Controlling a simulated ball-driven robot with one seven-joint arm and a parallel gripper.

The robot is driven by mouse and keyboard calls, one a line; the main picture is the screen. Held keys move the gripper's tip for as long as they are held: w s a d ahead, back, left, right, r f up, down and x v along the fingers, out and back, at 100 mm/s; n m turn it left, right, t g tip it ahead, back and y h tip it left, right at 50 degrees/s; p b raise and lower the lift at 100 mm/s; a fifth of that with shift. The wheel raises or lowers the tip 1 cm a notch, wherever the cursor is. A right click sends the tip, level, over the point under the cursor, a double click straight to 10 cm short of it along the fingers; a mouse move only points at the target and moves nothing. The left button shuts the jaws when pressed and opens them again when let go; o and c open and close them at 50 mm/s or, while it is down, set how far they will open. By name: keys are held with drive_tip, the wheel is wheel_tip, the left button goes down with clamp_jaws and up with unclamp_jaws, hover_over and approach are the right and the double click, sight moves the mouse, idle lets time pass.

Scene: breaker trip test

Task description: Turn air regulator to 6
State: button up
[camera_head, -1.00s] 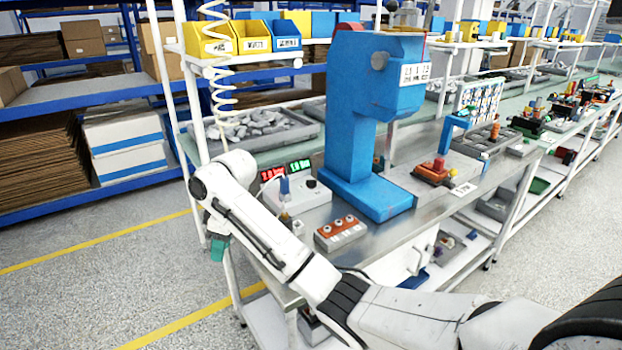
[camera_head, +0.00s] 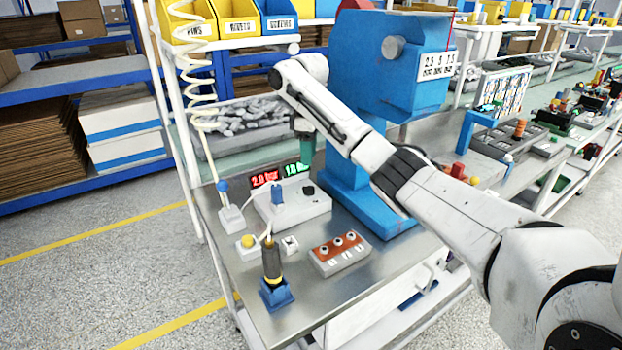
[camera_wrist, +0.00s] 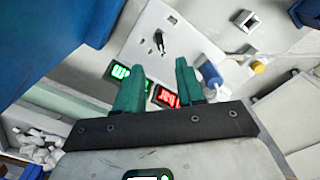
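A small grey block with a blue knob (camera_head: 222,186) stands at the bench's left edge under a coiled cream hose; it looks like the air regulator. In the head view my gripper (camera_head: 305,156) hangs above the back of the bench, right of the knob and near the displays.
A white box (camera_head: 290,205) with a black knob and blue plug stands in front of the displays. A yellow button (camera_head: 247,241), a black-handled tool in a blue stand (camera_head: 273,275) and an orange-topped block (camera_head: 340,252) are nearer. A tall blue press (camera_head: 350,180) stands right.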

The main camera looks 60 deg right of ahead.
sight(309, 190)
wheel_tip(309, 190, down, 10)
drive_tip(key=shift+f+b, duration=0.1)
drive_tip(key=shift+b, duration=0.65)
clamp_jaws()
